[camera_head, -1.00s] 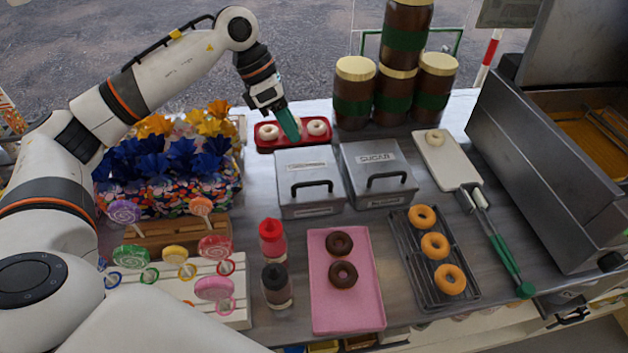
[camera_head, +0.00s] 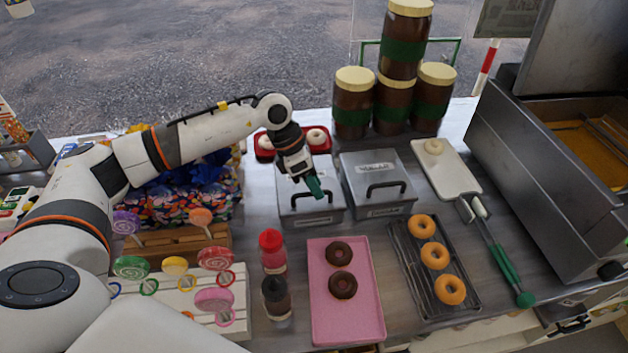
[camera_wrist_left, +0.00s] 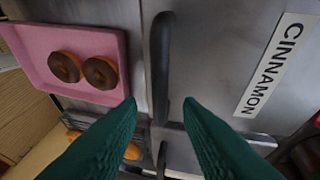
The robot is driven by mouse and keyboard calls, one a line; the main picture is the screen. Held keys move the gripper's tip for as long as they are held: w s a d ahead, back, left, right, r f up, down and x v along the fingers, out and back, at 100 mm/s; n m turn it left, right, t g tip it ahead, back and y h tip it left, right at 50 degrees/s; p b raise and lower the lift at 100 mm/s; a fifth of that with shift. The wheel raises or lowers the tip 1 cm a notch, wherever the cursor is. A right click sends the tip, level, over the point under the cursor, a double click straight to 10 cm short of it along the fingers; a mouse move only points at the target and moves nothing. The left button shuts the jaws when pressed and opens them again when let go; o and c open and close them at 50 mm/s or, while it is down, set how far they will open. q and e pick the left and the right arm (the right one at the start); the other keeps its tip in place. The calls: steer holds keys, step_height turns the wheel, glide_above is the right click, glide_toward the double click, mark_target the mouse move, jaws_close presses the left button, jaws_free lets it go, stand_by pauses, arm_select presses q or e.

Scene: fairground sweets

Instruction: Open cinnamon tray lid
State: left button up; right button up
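The cinnamon tray (camera_head: 328,168) is the left of two grey metal boxes in the head view, and its lid is down. In the left wrist view the CINNAMON label (camera_wrist_left: 276,66) is at the right. The dark handle (camera_wrist_left: 160,60) runs up the middle, in line with the gap between my two green fingertips (camera_wrist_left: 160,106). The fingers are apart, so the gripper is open. Whether they reach around the handle or stop short of it I cannot tell. My right gripper is out of view.
A second lidded tray (camera_head: 372,165) stands close on the right. A pink tray (camera_head: 358,308) with two chocolate doughnuts is in front, beside two sauce bottles (camera_head: 272,252). A red tray (camera_head: 322,140) with pale doughnuts and several jars (camera_head: 352,105) are behind.

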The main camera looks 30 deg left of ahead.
arm_select(q)
steer(key=shift+f, duration=0.15)
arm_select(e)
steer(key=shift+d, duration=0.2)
arm_select(q)
jaws_close()
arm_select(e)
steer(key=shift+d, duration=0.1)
